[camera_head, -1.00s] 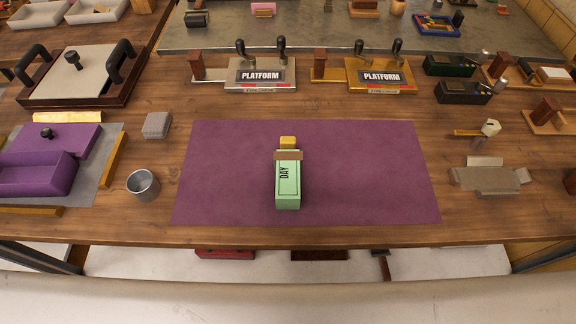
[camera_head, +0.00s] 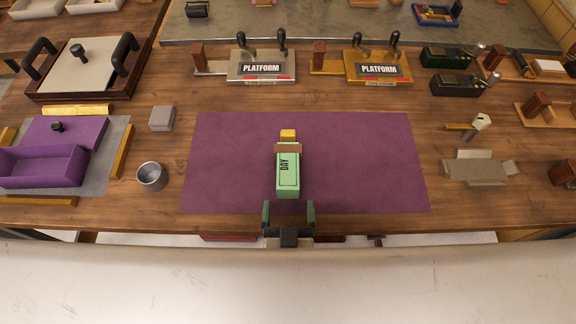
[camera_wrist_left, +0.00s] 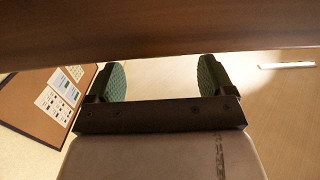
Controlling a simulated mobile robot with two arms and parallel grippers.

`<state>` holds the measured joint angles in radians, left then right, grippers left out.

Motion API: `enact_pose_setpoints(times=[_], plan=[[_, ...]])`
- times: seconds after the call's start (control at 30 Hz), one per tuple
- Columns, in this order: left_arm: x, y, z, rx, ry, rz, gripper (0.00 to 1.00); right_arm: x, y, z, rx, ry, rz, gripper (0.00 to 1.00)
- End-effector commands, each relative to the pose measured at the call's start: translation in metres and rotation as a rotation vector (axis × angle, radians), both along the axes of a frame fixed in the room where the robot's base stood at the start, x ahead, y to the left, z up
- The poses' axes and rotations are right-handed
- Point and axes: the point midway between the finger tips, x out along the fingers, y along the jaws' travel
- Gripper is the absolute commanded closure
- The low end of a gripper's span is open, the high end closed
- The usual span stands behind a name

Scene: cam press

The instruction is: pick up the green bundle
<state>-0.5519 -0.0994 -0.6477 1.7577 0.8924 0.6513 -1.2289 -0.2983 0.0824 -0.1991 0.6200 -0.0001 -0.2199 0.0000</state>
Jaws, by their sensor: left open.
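The green bundle (camera_head: 288,179) lies on the purple mat (camera_head: 365,165) in the head view. It is a light green block marked "DAY", with a brown band (camera_head: 288,148) across its far part and a yellow end (camera_head: 288,133). My left gripper (camera_head: 289,212) is at the table's front edge, just in front of the bundle's near end. Its two green-padded fingers are spread and empty. In the left wrist view the open fingers (camera_wrist_left: 160,80) face a dark wooden edge, and the bundle is not visible. My right gripper is not in view.
A metal cup (camera_head: 151,176) and a purple box (camera_head: 42,166) stand left of the mat. A grey folded tray (camera_head: 475,170) lies to its right. Two platform presses (camera_head: 262,68) (camera_head: 378,69) stand behind. The mat around the bundle is clear.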

Motion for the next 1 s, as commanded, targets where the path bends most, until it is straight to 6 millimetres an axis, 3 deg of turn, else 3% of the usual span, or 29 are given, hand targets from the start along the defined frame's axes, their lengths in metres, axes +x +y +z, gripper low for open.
enact_pose_setpoints(times=[0.3, 0.63, 1.0], plan=[[0.044, 0.001, 0.003, 0.001, -0.002, 0.0, 0.17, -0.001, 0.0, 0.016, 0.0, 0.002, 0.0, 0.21], [0.051, 0.001, 0.001, 0.001, 0.0, 0.0, 0.19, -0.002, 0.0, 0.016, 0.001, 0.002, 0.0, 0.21], [0.05, 0.002, 0.001, 0.001, 0.0, 0.0, 0.75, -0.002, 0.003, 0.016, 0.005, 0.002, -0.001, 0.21]])
